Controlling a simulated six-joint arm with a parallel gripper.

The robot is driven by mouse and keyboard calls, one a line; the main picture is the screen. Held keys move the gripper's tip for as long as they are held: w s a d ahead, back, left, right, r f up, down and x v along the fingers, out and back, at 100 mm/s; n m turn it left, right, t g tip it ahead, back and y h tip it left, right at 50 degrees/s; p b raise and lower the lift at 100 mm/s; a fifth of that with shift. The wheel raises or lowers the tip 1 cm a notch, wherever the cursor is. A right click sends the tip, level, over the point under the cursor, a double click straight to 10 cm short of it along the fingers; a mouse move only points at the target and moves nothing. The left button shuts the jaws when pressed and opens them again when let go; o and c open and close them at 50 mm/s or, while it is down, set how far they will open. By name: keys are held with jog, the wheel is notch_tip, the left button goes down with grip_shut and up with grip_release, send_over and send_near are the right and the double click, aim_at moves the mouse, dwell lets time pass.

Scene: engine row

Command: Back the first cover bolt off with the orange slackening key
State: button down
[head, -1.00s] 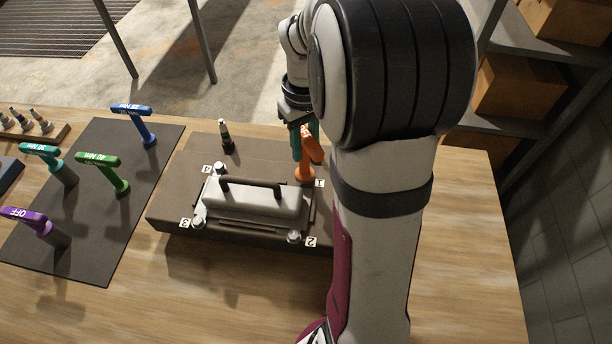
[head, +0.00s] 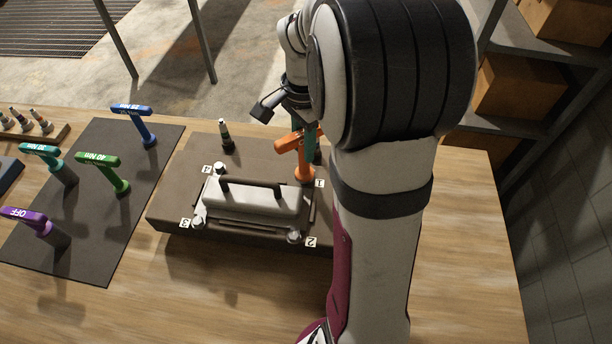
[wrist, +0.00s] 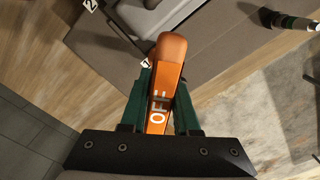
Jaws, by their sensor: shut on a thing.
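The orange slackening key (head: 304,170) stands upright at the cover corner labelled 1, its foot over the bolt there, which it hides. My gripper (head: 308,142) is shut on the key's upper part, partly behind my arm. In the wrist view the green fingers (wrist: 162,105) grip the orange handle (wrist: 168,75), marked OFF, from both sides. The grey cover (head: 255,199) with its dark handle lies on the brown block (head: 190,165). Bolts show at corner 2 (head: 294,237), corner 3 (head: 198,222) and corner 4 (head: 219,168).
Blue (head: 142,125), green (head: 112,172), teal (head: 57,164) and purple (head: 36,224) keys stand on the dark mat (head: 95,250) at the left. A small dark spark plug-like part (head: 226,138) stands on the block's back edge. The table front (head: 220,310) is clear.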

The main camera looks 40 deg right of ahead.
jog(key=n, duration=0.7)
jog(key=shift+n, duration=0.4)
jog(key=n, duration=0.5)
jog(key=shift+r, duration=0.1)
jog(key=n, duration=0.4)
